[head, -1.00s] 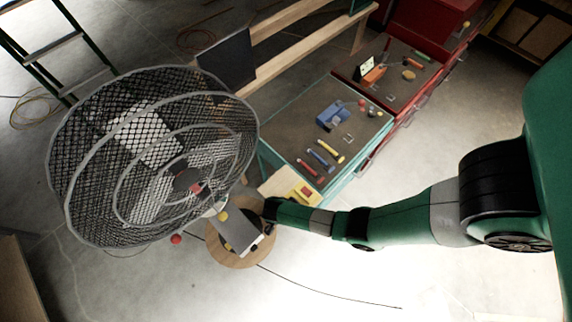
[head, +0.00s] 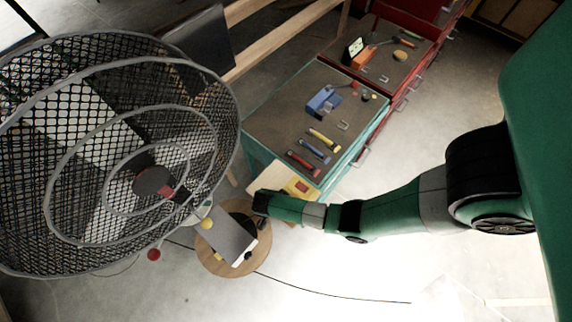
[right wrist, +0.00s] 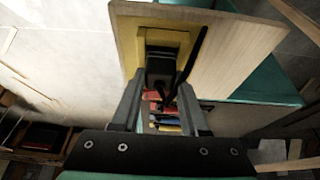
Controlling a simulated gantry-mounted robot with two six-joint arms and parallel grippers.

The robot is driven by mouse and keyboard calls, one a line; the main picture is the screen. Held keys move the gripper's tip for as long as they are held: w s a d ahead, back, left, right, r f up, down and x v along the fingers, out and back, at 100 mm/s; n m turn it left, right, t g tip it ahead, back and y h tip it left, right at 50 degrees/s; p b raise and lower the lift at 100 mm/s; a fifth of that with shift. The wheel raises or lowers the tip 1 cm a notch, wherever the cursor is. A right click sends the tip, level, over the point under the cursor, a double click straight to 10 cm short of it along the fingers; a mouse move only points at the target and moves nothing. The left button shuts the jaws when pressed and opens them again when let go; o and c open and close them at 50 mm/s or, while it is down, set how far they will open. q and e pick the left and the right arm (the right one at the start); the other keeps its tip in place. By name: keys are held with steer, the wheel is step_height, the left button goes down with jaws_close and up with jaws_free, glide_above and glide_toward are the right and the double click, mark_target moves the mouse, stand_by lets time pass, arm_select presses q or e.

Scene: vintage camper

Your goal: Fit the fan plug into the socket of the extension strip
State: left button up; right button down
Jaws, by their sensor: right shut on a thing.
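The extension strip (head: 301,187) is yellow with a red part and lies on a pale wooden board at the near end of the teal bench. My right gripper (head: 262,203) is beside this board. In the right wrist view, my right gripper (right wrist: 160,100) is shut on the black fan plug (right wrist: 160,68), with a black cord beside it. The plug is in front of a yellow frame of the strip (right wrist: 128,45). The plug hides the socket, so I cannot tell whether its pins are inside. The large caged fan (head: 120,150) fills the left. My left gripper is not in view.
A round wooden stool (head: 232,262) stands below my right gripper. A red cabinet (head: 425,60) stands behind. A black cord (head: 330,296) runs across the open floor.

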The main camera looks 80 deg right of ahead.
steer(key=shift+f, duration=0.15)
steer(key=shift+c, duration=2.1)
jaws_free()
steer(key=shift+r, duration=0.2)
steer(key=p+v, duration=0.3)
steer(key=v, duration=0.9)
steer(key=shift+a, duration=0.1)
